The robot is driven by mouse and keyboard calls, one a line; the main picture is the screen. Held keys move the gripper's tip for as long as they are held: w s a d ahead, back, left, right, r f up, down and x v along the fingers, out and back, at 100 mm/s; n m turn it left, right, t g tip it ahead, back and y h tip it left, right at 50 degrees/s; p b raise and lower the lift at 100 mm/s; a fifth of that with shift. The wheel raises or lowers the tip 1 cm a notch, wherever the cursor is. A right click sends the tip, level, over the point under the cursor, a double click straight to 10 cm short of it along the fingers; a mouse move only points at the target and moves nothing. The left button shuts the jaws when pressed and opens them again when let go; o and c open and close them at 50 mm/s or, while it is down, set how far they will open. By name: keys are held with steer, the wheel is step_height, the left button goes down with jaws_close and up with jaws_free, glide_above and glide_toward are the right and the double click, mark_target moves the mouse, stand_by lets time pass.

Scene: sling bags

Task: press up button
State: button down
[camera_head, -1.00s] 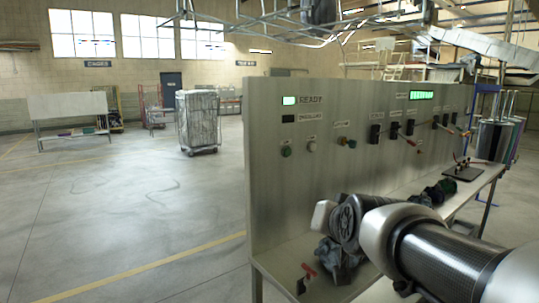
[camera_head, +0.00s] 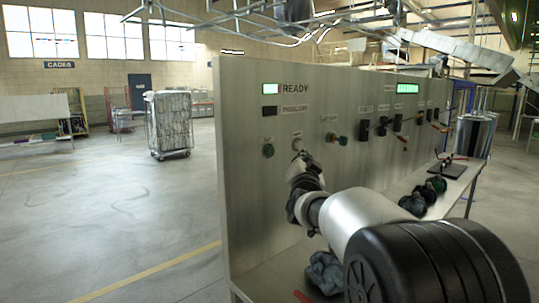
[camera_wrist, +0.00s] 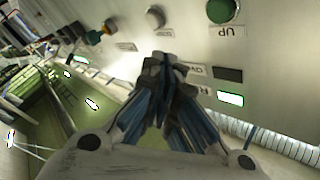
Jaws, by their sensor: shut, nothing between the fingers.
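The round green up button (camera_head: 268,151) is on the upright metal panel (camera_head: 240,190), at its left part. In the wrist view the same green button (camera_wrist: 224,11) is at the top edge, and the label beside it reads UP. A pale round button (camera_head: 297,144) is to its right, and it also shows in the wrist view (camera_wrist: 155,17). My gripper (camera_head: 305,168) is in front of the panel, just below the pale button and right of the green one. In the wrist view my gripper (camera_wrist: 165,65) has its fingertips together and empty. Contact with the panel cannot be told.
A lit READY lamp (camera_head: 270,88) is above the buttons. Dark sling bags (camera_head: 413,204) lie on the shelf below. A wheeled cage (camera_head: 168,125) stands on open floor at left.

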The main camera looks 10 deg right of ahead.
mark_target(270, 152)
steer(key=shift+s+r, duration=0.15)
steer(key=w+a+p, duration=0.5)
steer(key=w+p, duration=0.2)
stand_by(0.6)
steer(key=shift+w+a, duration=0.1)
steer(key=shift+w, duration=0.1)
stand_by(1.1)
steer(key=shift+w+a, duration=0.25)
